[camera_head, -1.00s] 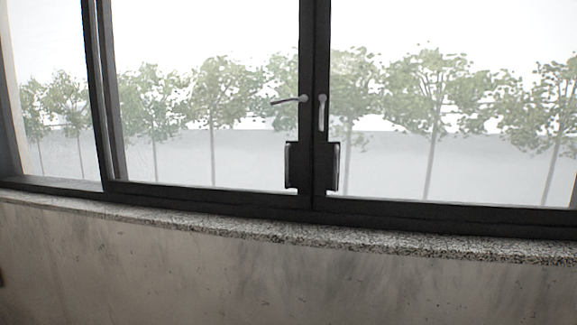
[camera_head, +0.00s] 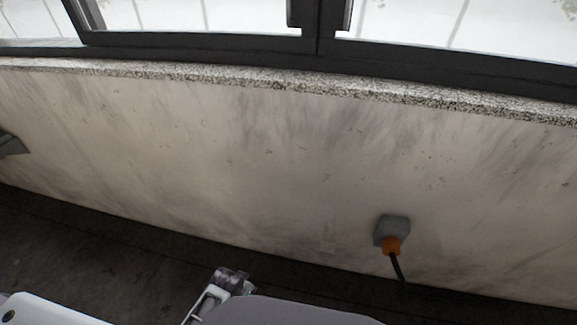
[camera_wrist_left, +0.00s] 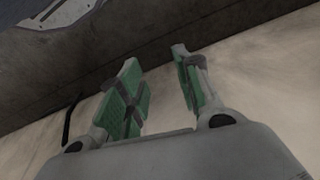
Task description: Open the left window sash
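The left window sash (camera_head: 200,41) shows only by its dark lower part at the top of the head view. A dark pull block (camera_head: 300,13) sits at its right edge, cut off by the frame; the handles are out of view. My left gripper (camera_head: 230,279) is low in the head view, well below the sill and apart from the window. In the left wrist view its two green-padded fingers (camera_wrist_left: 156,62) stand apart with nothing between them. My right gripper is not in view.
A speckled stone sill (camera_head: 290,83) runs below the window above a stained pale wall (camera_head: 220,150). A grey socket (camera_head: 392,229) with an orange plug (camera_head: 391,246) and black cable is low on the wall. A grey fitting (camera_head: 10,146) is at the left edge. The dark floor is below.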

